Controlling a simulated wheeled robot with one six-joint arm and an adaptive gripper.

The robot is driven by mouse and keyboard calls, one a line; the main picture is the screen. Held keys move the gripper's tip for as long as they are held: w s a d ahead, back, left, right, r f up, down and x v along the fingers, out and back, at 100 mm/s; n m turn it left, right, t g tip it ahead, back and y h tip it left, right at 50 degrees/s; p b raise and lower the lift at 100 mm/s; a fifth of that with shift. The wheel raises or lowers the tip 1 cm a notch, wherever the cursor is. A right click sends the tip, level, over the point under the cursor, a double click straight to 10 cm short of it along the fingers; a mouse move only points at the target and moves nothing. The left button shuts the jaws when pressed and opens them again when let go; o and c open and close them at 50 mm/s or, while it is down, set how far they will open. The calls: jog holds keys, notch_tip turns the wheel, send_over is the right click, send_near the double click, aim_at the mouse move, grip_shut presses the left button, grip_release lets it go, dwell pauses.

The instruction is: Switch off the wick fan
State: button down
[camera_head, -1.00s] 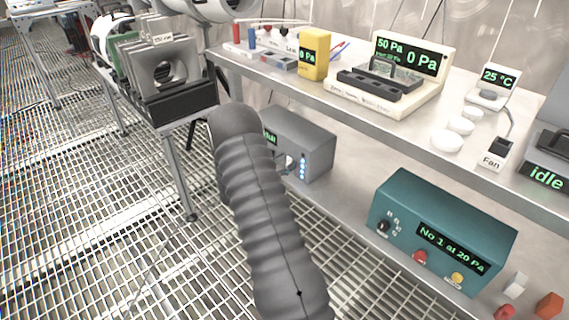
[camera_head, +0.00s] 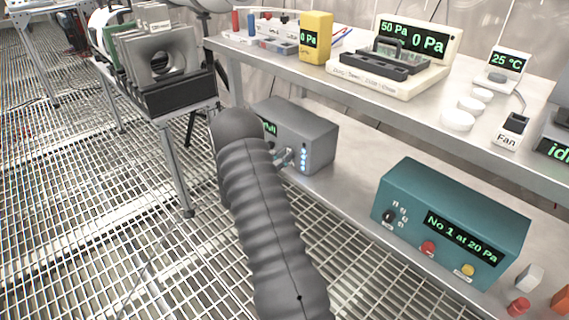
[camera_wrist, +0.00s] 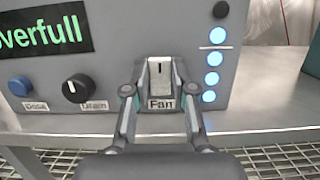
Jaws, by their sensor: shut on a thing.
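A grey box (camera_head: 318,140) stands on the lower shelf, beyond my arm. In the wrist view its front (camera_wrist: 115,62) carries a green "overfull" display (camera_wrist: 40,38), its left end cut off. Below are a blue Dose button (camera_wrist: 20,86), a Drain knob (camera_wrist: 77,89) and a pale rocker switch (camera_wrist: 160,76) labelled Fan. My gripper (camera_wrist: 160,80) is shut on this Fan switch, one finger at each side. Its on or off position is not clear. In the head view my gripper (camera_head: 284,157) is small at the box front, partly hidden by my arm.
A column of several lit blue lamps (camera_wrist: 213,58) is right of the switch. Another dark switch labelled Fan (camera_head: 510,130) sits on the upper shelf. A teal box (camera_head: 450,222) stands on the lower shelf at right. The shelf edge (camera_wrist: 270,135) runs below my gripper.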

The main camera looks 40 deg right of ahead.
jog(key=shift+h, duration=0.3)
jog(key=c, duration=1)
grip_release()
jog(key=shift+o, duration=0.2)
jog(key=shift+a, duration=0.1)
jog(key=v, duration=1.1)
jog(key=shift+a+f, duration=0.15)
jog(key=shift+a, duration=0.25)
jog(key=shift+s, duration=0.1)
